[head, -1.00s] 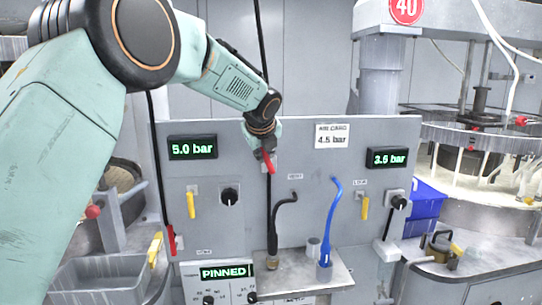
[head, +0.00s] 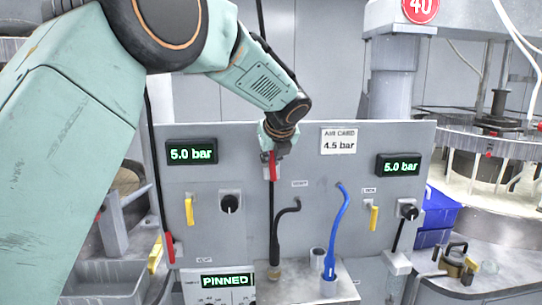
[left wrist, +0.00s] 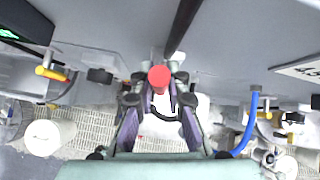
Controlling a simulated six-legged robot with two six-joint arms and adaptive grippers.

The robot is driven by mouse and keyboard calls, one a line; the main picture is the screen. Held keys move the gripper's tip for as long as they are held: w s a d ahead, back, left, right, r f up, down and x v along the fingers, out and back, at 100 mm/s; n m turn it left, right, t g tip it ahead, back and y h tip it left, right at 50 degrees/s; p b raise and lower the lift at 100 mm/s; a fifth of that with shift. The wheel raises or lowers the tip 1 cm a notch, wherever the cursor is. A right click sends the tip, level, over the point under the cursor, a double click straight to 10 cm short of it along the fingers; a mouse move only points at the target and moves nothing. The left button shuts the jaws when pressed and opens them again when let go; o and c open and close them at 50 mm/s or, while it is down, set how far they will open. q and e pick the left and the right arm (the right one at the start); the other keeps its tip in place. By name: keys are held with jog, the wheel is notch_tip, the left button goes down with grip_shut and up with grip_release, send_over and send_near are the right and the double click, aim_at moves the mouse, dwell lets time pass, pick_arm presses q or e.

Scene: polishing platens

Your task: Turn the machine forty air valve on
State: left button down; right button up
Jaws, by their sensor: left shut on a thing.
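A red valve handle (head: 273,163) sits near the top middle of the grey panel and points roughly straight up and down. My left gripper (head: 272,150) is at this handle, with its fingers around it. In the left wrist view the round red end of the handle (left wrist: 159,77) shows between the two fingertips of my left gripper (left wrist: 160,90), which are shut on it. A round red sign with 40 (head: 420,10) is at the upper right. The right display (head: 402,166) reads 5.0 bar. My right gripper is not in view.
The left display (head: 191,153) reads 5.0 bar, and a card (head: 339,141) reads 4.5 bar. Yellow levers (head: 189,211) and black knobs (head: 230,203) stick out of the panel. A black hose (head: 279,232) and a blue hose (head: 334,230) rise from the shelf below my gripper.

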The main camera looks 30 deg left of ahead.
pick_arm(q)
jog(key=shift+d, duration=0.1)
jog(key=shift+w+d+y, duration=0.15)
jog(key=shift+y, duration=0.15)
jog(key=shift+m, duration=0.3)
jog(key=shift+g, duration=0.3)
jog(key=c, duration=1.3)
grip_release()
